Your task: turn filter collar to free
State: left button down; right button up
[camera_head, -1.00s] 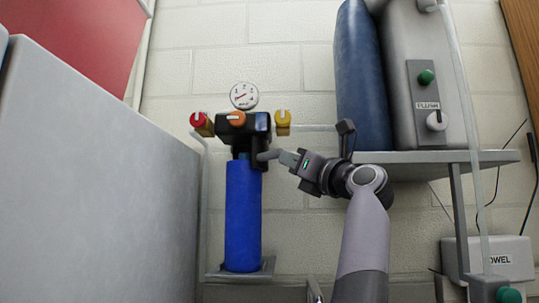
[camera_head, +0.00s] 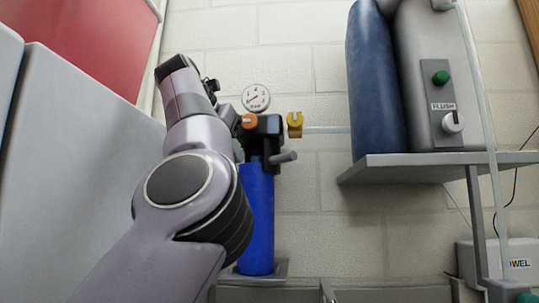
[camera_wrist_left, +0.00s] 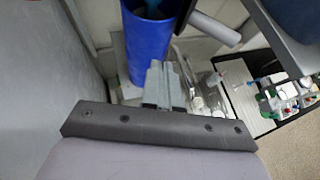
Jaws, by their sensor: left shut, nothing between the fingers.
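The blue filter cylinder (camera_head: 257,215) hangs upright under a black valve head (camera_head: 268,128). The grey handle of its collar (camera_head: 284,157) sticks out to the right. The cylinder (camera_wrist_left: 148,48) and the handle (camera_wrist_left: 214,28) also show in the left wrist view. My left gripper (camera_head: 211,88) is up beside the valve head, left of the orange knob (camera_head: 249,121), and mostly hidden behind my wrist. In the left wrist view its fingers (camera_wrist_left: 163,82) are shut and empty, apart from the handle. My left arm covers the cylinder's left side. My right gripper is out of view.
A pressure gauge (camera_head: 256,97) and a yellow knob (camera_head: 295,124) sit by the valve head. A grey cabinet (camera_head: 70,150) stands close on the left. A shelf (camera_head: 430,166) at right carries a blue tank (camera_head: 377,85). Wall between cylinder and shelf is free.

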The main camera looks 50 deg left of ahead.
aim_at(282, 161)
pick_arm(q)
notch_tip(282, 161, up, 4)
jog(key=s+d+m+t+h, duration=0.2)
jog(key=d+m+h, duration=0.1)
jog(key=m+h, duration=0.15)
jog(key=p+x, duration=0.2)
jog(key=x, duration=0.7)
jog(key=shift+w+f, duration=0.15)
jog(key=shift+w, duration=0.2)
jog(key=shift+d, duration=0.1)
